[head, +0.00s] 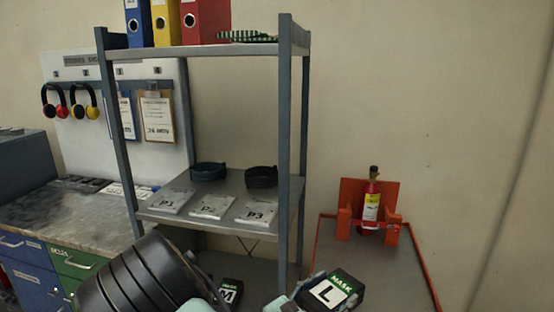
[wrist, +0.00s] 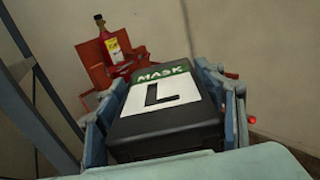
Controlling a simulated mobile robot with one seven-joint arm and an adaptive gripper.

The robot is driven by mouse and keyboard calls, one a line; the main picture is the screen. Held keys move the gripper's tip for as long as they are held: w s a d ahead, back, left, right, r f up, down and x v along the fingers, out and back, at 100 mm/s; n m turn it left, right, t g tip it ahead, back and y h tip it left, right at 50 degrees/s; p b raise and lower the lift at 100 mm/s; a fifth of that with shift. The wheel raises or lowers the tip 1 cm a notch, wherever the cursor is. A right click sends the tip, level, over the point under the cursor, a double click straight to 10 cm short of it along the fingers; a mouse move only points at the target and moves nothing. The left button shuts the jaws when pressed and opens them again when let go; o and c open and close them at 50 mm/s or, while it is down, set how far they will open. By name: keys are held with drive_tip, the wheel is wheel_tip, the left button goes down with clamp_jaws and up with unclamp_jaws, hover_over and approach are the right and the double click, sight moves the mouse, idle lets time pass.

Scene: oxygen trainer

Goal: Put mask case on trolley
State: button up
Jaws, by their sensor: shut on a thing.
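The mask case (head: 345,287) is a black box with a green and white label reading MASK and L. It also fills the middle of the wrist view (wrist: 165,108), between the two fingers. My gripper (wrist: 163,110) is shut on the case, with one finger on each side. In the head view my gripper (head: 312,290) shows at the bottom, right of the shelf. The trolley (head: 325,245) has a grey top with an orange-red rim. The case appears in front of the trolley's near part; I cannot tell its height above it.
A red cylinder (head: 370,205) stands in an orange holder (head: 392,228) at the trolley's back. The shelf unit (head: 285,150) stands left of the trolley. It bears labelled packs (head: 212,206) and another case marked M (head: 229,291) low down. The trolley's middle looks clear.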

sight(333, 291)
drive_tip(key=shift+s+r+p, duration=0.1)
drive_tip(key=shift+r+p, duration=2.95)
drive_tip(key=shift+p, duration=1.05)
drive_tip(key=shift+c, duration=0.2)
drive_tip(key=shift+f+b, duration=0.2)
drive_tip(key=shift+b, duration=0.2)
